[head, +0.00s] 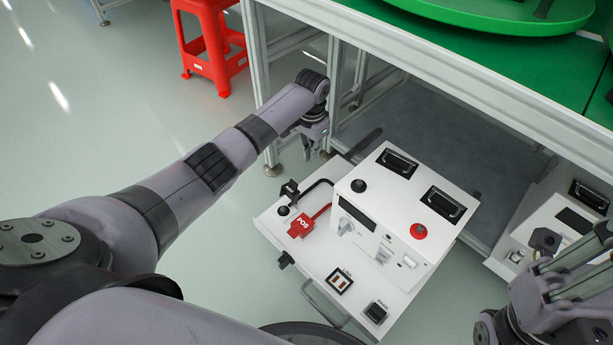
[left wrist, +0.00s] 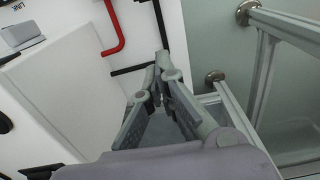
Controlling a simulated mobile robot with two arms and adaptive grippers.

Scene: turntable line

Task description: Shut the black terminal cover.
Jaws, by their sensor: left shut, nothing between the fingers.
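The black terminal cover (head: 290,189) is at the left corner of a white panel (head: 268,222), by the end of a black cable. It looks raised, with a round black terminal (head: 283,211) bare in front of it. A red cover marked POS (head: 302,228) lies beside it with a red cable. My left gripper (head: 323,152) is shut and empty, beyond the cover near the table leg and apart from it. In the left wrist view its closed fingertips (left wrist: 163,64) show near the black cable (left wrist: 161,25). My right gripper (head: 570,275) is at the lower right; its fingertips are unclear.
A white instrument box (head: 385,215) with black handles and a red button stands on the panel. A table frame (head: 450,75) with a green turntable (head: 490,12) rises behind. Another white unit (head: 545,225) is at right. A red stool (head: 212,50) stands on open floor.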

